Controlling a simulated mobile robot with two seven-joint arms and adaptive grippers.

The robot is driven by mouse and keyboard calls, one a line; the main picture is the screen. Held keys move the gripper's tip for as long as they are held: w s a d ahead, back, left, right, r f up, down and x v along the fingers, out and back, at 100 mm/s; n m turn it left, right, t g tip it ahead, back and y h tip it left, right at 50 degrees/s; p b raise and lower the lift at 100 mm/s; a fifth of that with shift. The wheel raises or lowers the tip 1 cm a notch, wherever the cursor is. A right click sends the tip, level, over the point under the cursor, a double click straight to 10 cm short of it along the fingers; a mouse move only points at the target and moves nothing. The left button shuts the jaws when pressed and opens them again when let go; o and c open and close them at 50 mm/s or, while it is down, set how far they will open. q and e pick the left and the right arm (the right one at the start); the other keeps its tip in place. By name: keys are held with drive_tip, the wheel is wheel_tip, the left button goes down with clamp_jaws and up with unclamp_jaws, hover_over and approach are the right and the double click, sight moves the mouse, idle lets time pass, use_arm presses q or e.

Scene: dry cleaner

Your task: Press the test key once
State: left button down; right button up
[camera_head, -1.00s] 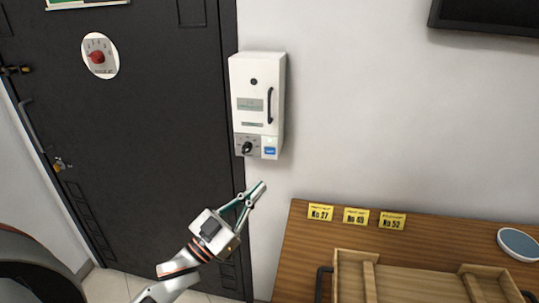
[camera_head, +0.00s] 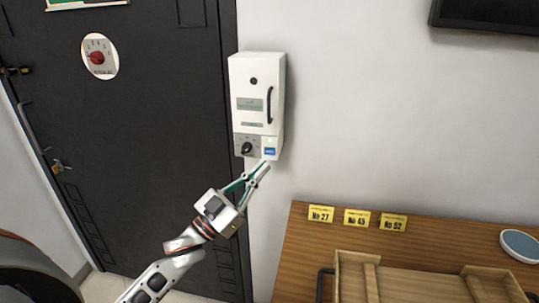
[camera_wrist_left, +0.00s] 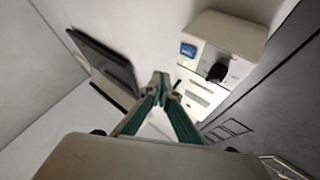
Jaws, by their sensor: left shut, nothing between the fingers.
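A white box (camera_head: 256,95) hangs on the wall beside the dark door. Its lower strip has a black knob (camera_head: 246,149) and a blue key (camera_head: 270,152) to the knob's right, which I take as the test key. My left gripper (camera_head: 264,167) is shut and empty, its tips just below the blue key. I cannot tell from the head view whether they touch it. In the left wrist view, the gripper tips (camera_wrist_left: 160,82) appear apart from the blue key (camera_wrist_left: 188,50), with the knob (camera_wrist_left: 217,72) beside it. My right gripper is out of view.
A wooden counter (camera_head: 288,262) stands at the lower right with yellow number tags (camera_head: 356,217), a wooden tray (camera_head: 420,272) and a round blue-topped dish (camera_head: 519,243). The dark door (camera_head: 150,110) is on the left.

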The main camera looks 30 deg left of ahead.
sight(270, 151)
use_arm(q)
drive_tip(key=shift+w+a, duration=0.2)
drive_tip(key=shift+w, duration=0.55)
drive_tip(key=shift+w+a, duration=0.2)
drive_tip(key=shift+w, duration=0.5)
drive_tip(key=shift+w+a, duration=0.2)
drive_tip(key=shift+w, duration=0.55)
drive_tip(key=shift+w, duration=0.1)
drive_tip(key=shift+w, duration=0.35)
